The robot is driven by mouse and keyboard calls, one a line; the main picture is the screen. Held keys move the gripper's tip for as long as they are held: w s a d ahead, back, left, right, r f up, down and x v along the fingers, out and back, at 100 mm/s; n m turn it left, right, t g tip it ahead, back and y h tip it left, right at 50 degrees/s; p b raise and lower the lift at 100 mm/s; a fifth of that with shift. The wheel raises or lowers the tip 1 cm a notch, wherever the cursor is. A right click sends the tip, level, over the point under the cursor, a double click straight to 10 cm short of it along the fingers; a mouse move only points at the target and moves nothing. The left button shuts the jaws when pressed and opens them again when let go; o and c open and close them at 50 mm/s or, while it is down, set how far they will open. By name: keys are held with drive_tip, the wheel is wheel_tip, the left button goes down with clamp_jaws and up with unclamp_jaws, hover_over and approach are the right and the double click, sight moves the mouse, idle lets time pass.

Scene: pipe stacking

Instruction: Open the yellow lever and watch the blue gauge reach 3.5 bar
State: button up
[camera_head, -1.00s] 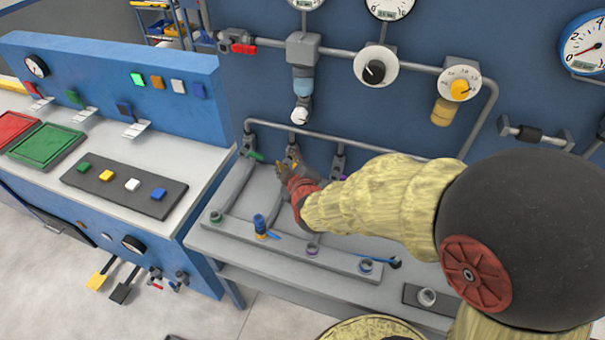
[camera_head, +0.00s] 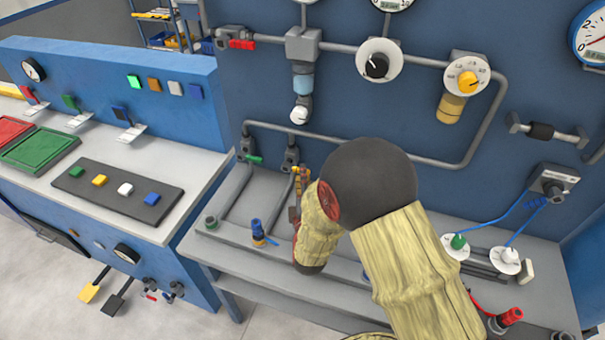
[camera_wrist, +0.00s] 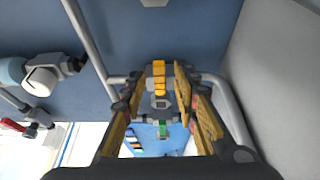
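The yellow lever (camera_wrist: 158,78) shows in the wrist view as a yellow piece on a grey valve body. It lies between the two fingers of my gripper (camera_wrist: 156,92), which are apart, with gaps visible beside the lever. In the head view my gripper (camera_head: 300,182) is at the valve row under the lower pipe, and I cannot tell the lever from the fingers there. The gauge with the blue rim (camera_head: 594,40) is on the wall at the right edge of the head view, partly cut off. I cannot read its value surely.
A green-handled valve (camera_head: 252,157) is left of my gripper, and another grey valve (camera_head: 291,157) is close beside it. The lower pipe (camera_head: 350,143) runs above. A blue-topped fitting (camera_head: 258,232) stands on the bench below. A control desk (camera_head: 130,165) is at the left.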

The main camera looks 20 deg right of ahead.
drive_tip(key=shift+x, duration=1.3)
drive_tip(key=shift+c, duration=1)
clamp_jaws()
